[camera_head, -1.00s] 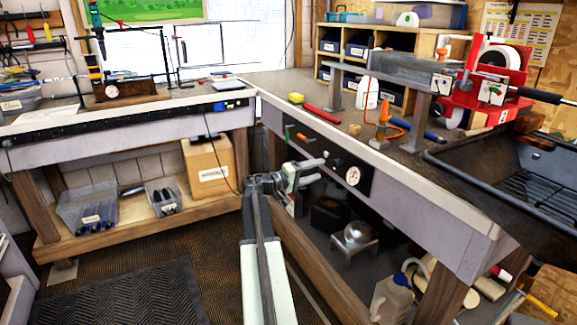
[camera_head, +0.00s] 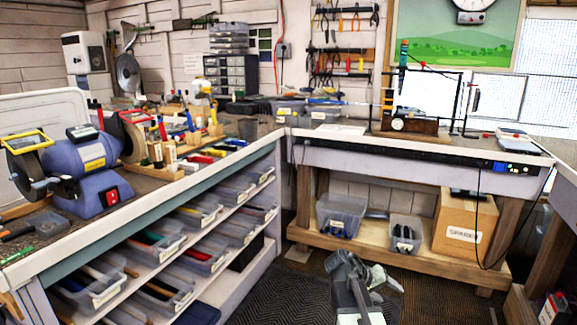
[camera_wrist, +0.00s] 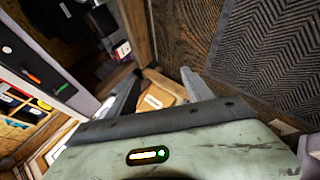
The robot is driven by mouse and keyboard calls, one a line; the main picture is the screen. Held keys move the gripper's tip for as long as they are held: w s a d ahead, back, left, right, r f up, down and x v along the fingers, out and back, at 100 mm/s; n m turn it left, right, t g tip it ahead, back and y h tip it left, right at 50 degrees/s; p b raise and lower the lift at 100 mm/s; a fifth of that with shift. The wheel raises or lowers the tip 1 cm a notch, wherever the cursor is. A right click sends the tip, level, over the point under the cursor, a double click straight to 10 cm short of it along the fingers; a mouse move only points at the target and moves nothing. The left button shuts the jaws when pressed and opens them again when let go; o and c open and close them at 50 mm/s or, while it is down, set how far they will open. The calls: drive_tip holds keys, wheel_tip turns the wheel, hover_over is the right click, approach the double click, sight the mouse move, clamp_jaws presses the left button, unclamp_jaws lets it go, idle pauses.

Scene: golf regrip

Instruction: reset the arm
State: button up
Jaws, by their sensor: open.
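My gripper (camera_head: 374,280) shows at the bottom of the head view, low over the floor and before the far bench. It is open, and I see nothing between its fingers. In the wrist view the two grey fingers of my gripper (camera_wrist: 160,92) stand apart beyond the pale green wrist housing. Part of the arm is cut off by the lower edge of the head view.
A left bench carries a blue bench grinder (camera_head: 90,165), with bins (camera_head: 190,215) on shelves below. A cardboard box (camera_head: 465,225) and clear bins (camera_head: 340,215) sit under the far bench. A dark ribbed mat (camera_wrist: 270,60) lies on the floor.

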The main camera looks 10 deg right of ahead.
drive_tip(key=s+a+f+n+y, duration=0.1)
drive_tip(key=s+a+f+y, duration=0.2)
drive_tip(key=a, duration=0.5)
drive_tip(key=s+a+f+n+g+y, duration=0.1)
drive_tip(key=s+a+f+y, duration=0.2)
drive_tip(key=a, duration=0.6)
drive_tip(key=s+a+f+n+y, duration=0.1)
drive_tip(key=s+a+f+y, duration=0.2)
drive_tip(key=a, duration=0.5)
wheel_tip(320, 180, up, 30)
drive_tip(key=p, duration=2.8)
drive_tip(key=shift+w+y+p, duration=0.2)
drive_tip(key=shift+y+p, duration=0.1)
drive_tip(key=shift+p, duration=0.05)
